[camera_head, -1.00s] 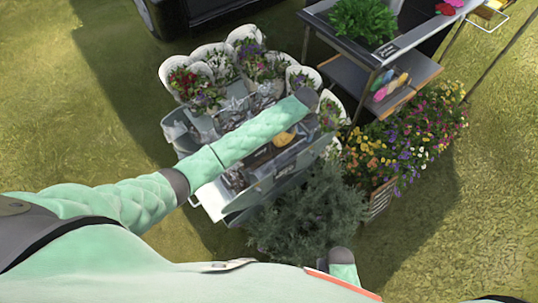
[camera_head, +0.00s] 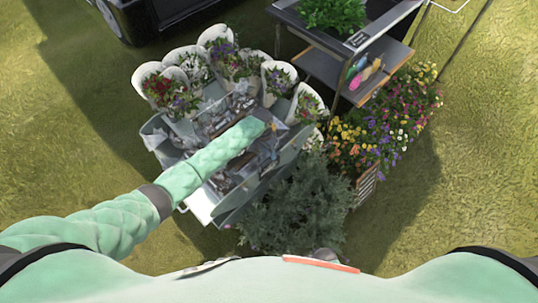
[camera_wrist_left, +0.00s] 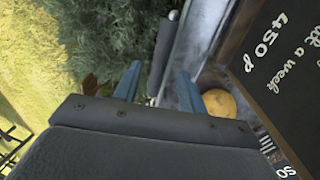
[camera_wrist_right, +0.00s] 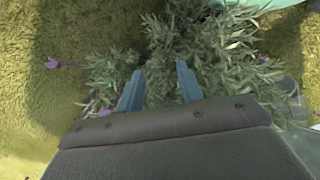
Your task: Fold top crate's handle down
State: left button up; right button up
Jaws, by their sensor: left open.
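The top crate (camera_head: 283,165) is a pale grey-blue open box holding tools and other small items in the head view. My left arm reaches across it, and the left gripper (camera_wrist_left: 155,72) is open. In the left wrist view a dark grey bar, apparently the crate's handle (camera_wrist_left: 164,45), appears between the open fingers beside the crate's metal wall (camera_wrist_left: 203,32). I cannot tell whether they touch it. My right gripper (camera_wrist_right: 160,72) is open and empty, over a grey-green bush in the right wrist view. It is mostly hidden in the head view.
The bush (camera_head: 295,215) stands close against the crate's near side. White flower buckets (camera_head: 150,75) line the far side. A shelf cart (camera_head: 335,70) and flower planter (camera_head: 367,188) stand to the right. A black price sign (camera_wrist_left: 280,70) leans close to my left gripper. Grass at left is open.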

aim_at(270, 161)
pick_arm(q)
jog(key=shift+s+d+f, duration=0.1)
jog(key=shift+f, duration=0.7)
jog(key=shift+s+d+f, duration=0.1)
jog(key=shift+f, duration=0.65)
pick_arm(e)
jog(key=shift+s+d+f, duration=0.2)
jog(key=shift+d+f, duration=0.1)
jog(key=shift+f, duration=0.4)
pick_arm(q)
grip_shut()
jog(key=shift+r+p, duration=0.1)
jog(key=shift+p, duration=0.2)
pick_arm(e)
jog(key=shift+r, duration=0.1)
